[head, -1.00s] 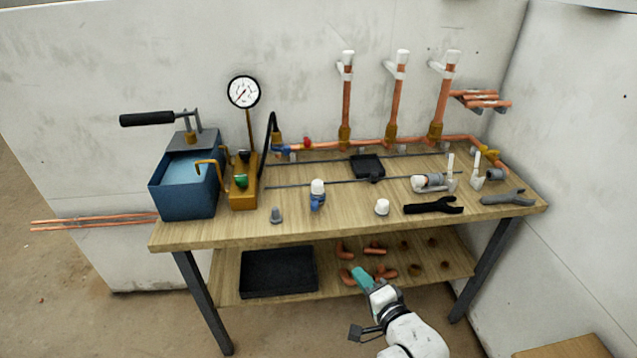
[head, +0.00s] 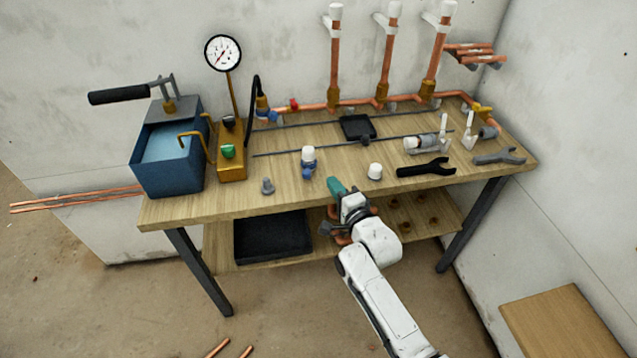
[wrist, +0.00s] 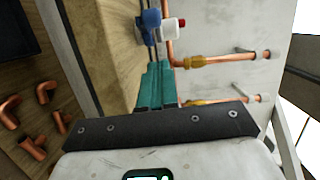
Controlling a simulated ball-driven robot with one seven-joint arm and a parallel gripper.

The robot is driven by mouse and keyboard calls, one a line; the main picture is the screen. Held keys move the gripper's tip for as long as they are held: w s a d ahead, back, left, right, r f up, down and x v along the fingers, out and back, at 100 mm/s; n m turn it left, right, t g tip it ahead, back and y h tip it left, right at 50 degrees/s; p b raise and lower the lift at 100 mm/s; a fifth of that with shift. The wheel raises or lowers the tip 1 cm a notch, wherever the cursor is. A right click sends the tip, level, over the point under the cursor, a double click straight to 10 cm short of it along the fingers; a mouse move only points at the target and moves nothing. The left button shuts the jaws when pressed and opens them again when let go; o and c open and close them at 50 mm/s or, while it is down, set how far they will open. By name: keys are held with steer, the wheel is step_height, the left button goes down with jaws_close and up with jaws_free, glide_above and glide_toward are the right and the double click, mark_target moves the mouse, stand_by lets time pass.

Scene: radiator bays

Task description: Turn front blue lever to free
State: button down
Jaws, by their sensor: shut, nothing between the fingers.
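A small valve with a white cap (head: 308,153) and a blue lever (head: 308,172) stands near the front of the bench top. In the wrist view a blue part (wrist: 150,22) lies just beyond my fingertips, with white and red parts beside it. My gripper (head: 337,187) has teal fingers and is at the bench's front edge, to the right of and nearer than the valve. In the wrist view the fingers (wrist: 157,68) are together with nothing between them, apart from the blue part. Another blue part (head: 270,115) sits at the back by the pipe.
A grey plug (head: 267,186) and a white cap (head: 375,171) stand on either side of the valve. A black wrench (head: 425,168) lies to the right. A blue tank (head: 170,175) and a gauge pump (head: 231,160) stand left. The shelf below holds a black tray (head: 270,240).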

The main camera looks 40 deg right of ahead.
mark_target(318, 192)
steer(key=shift+w, duration=0.55)
steer(key=shift+w+r+p, duration=0.15)
steer(key=shift+r+p, duration=0.1)
steer(key=shift+p, duration=0.5)
steer(key=w+p, duration=0.1)
steer(key=p, duration=0.1)
steer(key=shift+a+p, duration=0.3)
steer(key=shift+w+a+f+p, duration=0.25)
steer(key=shift+w+p, duration=0.15)
steer(key=shift+w, duration=0.1)
steer(key=shift+w+a+f+p, duration=0.1)
steer(key=shift+w+a+p, duration=0.15)
steer(key=shift+w+p, duration=0.2)
